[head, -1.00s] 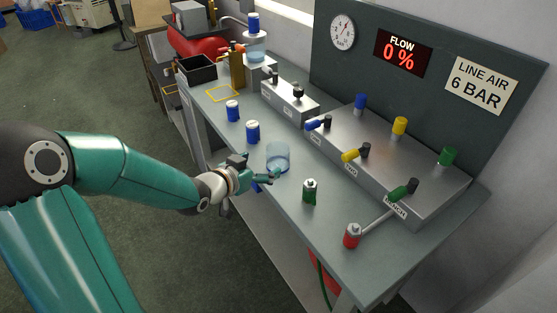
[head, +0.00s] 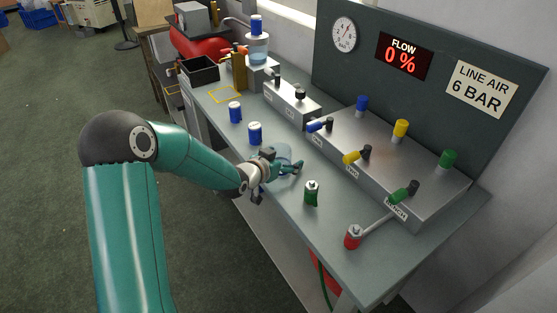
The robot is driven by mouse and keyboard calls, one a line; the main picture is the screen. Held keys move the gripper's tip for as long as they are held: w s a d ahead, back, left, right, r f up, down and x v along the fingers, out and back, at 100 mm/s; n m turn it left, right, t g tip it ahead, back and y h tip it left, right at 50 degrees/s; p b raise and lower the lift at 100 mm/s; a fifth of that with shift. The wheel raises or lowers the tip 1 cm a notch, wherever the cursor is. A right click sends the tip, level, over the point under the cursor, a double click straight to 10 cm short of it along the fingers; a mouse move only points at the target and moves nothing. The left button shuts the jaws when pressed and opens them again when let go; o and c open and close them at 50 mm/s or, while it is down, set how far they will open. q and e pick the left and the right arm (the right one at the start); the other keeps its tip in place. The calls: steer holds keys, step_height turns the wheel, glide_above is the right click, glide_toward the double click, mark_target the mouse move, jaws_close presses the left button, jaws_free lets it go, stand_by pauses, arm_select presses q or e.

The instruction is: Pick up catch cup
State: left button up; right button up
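The catch cup looks to be the clear bluish cup (head: 284,152) on the front part of the grey bench, in the middle of the head view. My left gripper (head: 283,162) reaches in from the left and is right at the cup. Its fingers lie apart on the near and far sides of the cup and hide part of it. I cannot tell whether the fingers touch or grip it. The cup appears upright on the bench. My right gripper is not in view.
Two blue-capped canisters (head: 255,133) stand left of the cup. A green canister (head: 311,193) stands close on its right, and a red one (head: 352,236) is farther right. The metal valve box (head: 390,176) lies behind. A yellow square outline (head: 225,93) on the bench is empty.

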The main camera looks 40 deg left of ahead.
arm_select(q)
steer(key=c, duration=1.1)
steer(key=shift+o, duration=0.2)
